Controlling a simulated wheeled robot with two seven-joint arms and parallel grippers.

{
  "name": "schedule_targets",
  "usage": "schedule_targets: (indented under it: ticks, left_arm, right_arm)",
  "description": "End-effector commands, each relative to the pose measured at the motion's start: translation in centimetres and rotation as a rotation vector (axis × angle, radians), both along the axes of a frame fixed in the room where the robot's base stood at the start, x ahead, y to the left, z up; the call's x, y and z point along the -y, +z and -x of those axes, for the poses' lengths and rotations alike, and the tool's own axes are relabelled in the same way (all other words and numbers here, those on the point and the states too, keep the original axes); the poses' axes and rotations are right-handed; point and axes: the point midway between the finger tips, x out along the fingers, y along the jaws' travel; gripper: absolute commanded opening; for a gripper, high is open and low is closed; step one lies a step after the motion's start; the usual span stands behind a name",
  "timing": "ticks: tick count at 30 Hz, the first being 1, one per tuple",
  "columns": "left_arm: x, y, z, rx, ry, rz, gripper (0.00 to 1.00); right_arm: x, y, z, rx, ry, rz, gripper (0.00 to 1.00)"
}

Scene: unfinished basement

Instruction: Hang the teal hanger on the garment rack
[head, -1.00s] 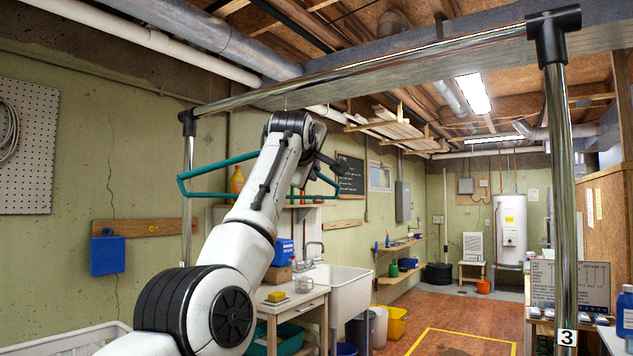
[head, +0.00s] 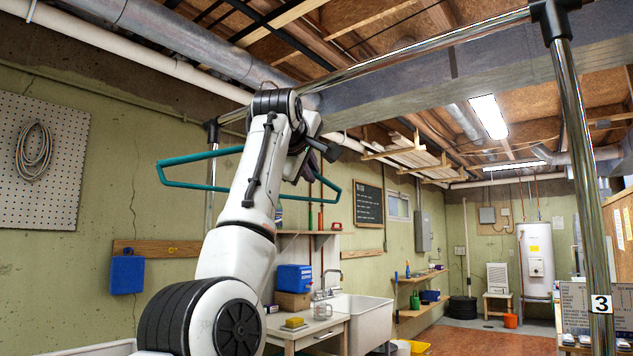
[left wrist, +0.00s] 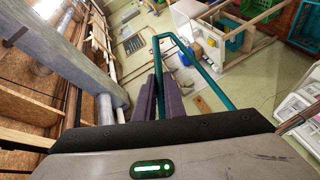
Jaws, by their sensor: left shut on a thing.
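The teal hanger (head: 198,187) is held up in front of the garment rack, its two ends showing on either side of my left arm. My left gripper (left wrist: 158,92) is shut on the hanger, whose teal frame (left wrist: 207,80) runs out past the fingers in the left wrist view. In the head view my arm hides the hanger's middle, and I cannot make out its hook clearly. The rack's chrome top bar (head: 430,55) crosses above and behind the hanger, partly hidden by my left wrist. My right gripper is not in view.
The rack's right post (head: 585,150) carries a tag with 3; its left post stands behind the hanger's left part. Pipes and a duct (head: 180,42) run along the ceiling. A sink (head: 362,322) and a table (head: 305,335) stand beyond. The top bar right of my arm is clear.

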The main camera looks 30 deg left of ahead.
Motion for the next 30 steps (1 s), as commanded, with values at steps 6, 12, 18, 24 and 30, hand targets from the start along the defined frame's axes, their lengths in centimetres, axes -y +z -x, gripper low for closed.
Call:
schedule_targets:
  ticks: [6,12,18,24,30]
  left_arm:
    - [-0.1,-1.1,1.0,0.000,0.000,-0.001,0.00]
    - [-0.1,-2.5,1.0,0.001,0.000,0.000,0.00]
    - [-0.1,-3.2,1.0,0.001,-0.001,-0.001,0.00]
    - [-0.1,-3.4,1.0,0.001,-0.001,-0.001,0.00]
    - [-0.1,-3.4,1.0,0.001,-0.001,-0.001,0.00]
  right_arm:
    - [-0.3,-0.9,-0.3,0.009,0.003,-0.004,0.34]
    - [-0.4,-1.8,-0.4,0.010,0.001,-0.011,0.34]
    - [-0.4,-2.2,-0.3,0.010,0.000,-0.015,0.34]
    - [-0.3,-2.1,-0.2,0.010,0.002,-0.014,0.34]
    - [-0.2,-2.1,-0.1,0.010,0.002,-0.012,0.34]
